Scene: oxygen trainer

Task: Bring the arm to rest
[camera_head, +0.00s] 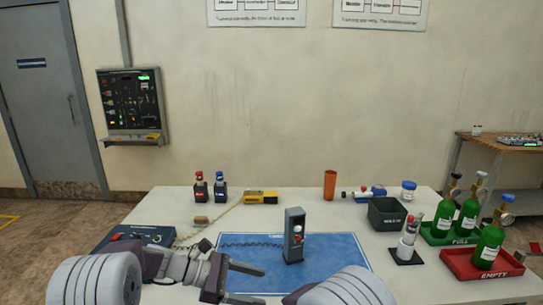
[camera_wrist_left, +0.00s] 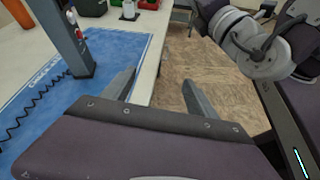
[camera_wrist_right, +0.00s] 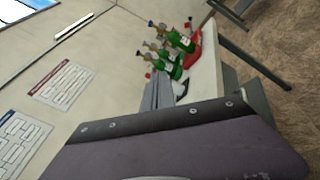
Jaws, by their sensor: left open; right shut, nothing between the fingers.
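My left gripper (camera_head: 262,284) is at the front edge of the table in the head view, low over the near part of the blue mat (camera_head: 345,250). In the left wrist view its fingers (camera_wrist_left: 158,88) stand apart with nothing between them. A grey upright post (camera_head: 294,236) with a red and white part stands on the mat beyond the gripper, apart from it. My right gripper (camera_wrist_right: 160,94) has its fingers together and empty in the right wrist view. In the head view only part of the right arm shows at the bottom, and its gripper is hidden.
Green bottles (camera_head: 467,219) stand in a green tray (camera_head: 432,238) and a red tray (camera_head: 455,262) at the right. A dark bin (camera_head: 388,214), an orange cup (camera_head: 329,184) and a yellow device (camera_head: 260,197) are farther back. A blue box (camera_head: 140,237) with a coiled cord is at left.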

